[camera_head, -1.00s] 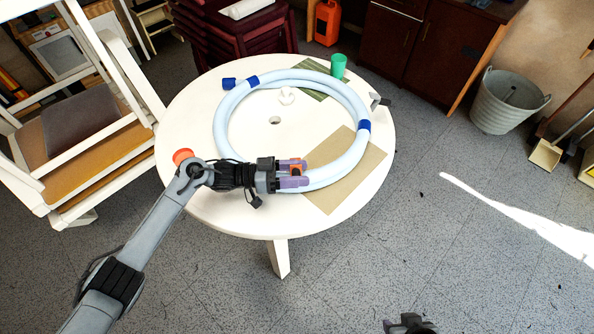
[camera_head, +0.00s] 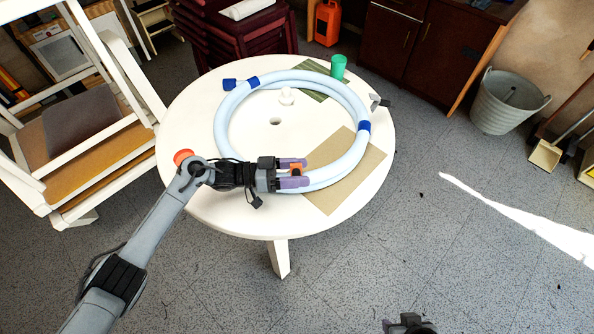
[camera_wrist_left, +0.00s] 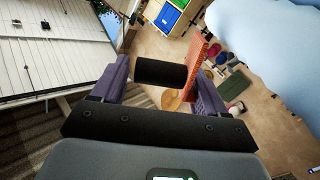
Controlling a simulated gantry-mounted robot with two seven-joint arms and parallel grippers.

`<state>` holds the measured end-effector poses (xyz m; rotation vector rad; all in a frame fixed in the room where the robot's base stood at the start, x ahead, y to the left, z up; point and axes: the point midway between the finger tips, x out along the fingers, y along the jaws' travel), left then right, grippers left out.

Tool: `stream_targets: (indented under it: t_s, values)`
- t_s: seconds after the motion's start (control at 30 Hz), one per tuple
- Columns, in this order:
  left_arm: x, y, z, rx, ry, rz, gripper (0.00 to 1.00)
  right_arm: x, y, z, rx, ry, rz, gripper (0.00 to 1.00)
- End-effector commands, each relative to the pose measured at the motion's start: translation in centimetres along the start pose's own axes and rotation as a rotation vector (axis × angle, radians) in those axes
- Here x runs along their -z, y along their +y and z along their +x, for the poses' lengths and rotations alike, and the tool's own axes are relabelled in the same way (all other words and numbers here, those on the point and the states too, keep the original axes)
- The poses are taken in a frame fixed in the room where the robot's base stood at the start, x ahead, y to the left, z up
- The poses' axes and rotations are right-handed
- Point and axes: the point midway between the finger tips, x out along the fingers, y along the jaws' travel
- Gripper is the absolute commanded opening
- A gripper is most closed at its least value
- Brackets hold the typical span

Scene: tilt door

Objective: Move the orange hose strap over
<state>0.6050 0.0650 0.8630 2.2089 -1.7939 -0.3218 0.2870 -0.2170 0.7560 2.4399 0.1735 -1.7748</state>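The orange hose strap (camera_head: 296,167) is at the near side of a light-blue hose ring (camera_head: 348,164). My left gripper (camera_head: 294,174) has its purple fingers on either side of the strap. In the left wrist view a black cylinder (camera_wrist_left: 160,72) lies between the two fingers and almost fills the gap. An orange piece (camera_wrist_left: 197,62) of the strap shows beside the right-hand finger. Whether the fingers press on it is unclear. The hose shows large at upper right (camera_wrist_left: 285,40). My right gripper (camera_head: 409,324) is a dark shape at the bottom edge, partly cut off; its fingers are unclear.
The ring lies on a round white table (camera_head: 235,215), with dark-blue bands on it. White chairs stand at left. Open floor lies at right.

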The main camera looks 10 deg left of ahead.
Motion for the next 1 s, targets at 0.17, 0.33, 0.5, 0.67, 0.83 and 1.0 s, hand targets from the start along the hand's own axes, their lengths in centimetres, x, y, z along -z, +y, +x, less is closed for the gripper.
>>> stream_targets:
  t_s: [0.17,0.33,0.5,0.67,0.83,1.0]
  values:
    - [0.0,-0.1,-0.6,0.002,-0.001,0.0,0.73,0.0,0.0,-0.1,0.0,0.0,0.0,0.43]
    - [0.0,-0.1,-2.6,0.004,-0.003,-0.001,0.73,0.1,0.1,-0.4,-0.002,0.0,-0.002,0.43]
    - [0.0,-0.1,-5.5,0.004,-0.002,0.0,0.73,0.2,0.2,-0.6,-0.006,-0.001,-0.007,0.43]
    - [0.0,-0.1,-8.2,0.004,-0.002,0.0,0.73,0.2,0.2,-0.7,-0.007,-0.001,-0.009,0.43]
    - [0.0,0.0,-10.0,0.001,-0.001,0.0,0.73,0.2,0.2,-0.8,-0.007,-0.001,-0.009,0.43]
    - [0.0,0.0,-10.8,0.0,0.0,0.0,0.73,0.2,0.2,-0.8,-0.006,-0.001,-0.008,0.43]
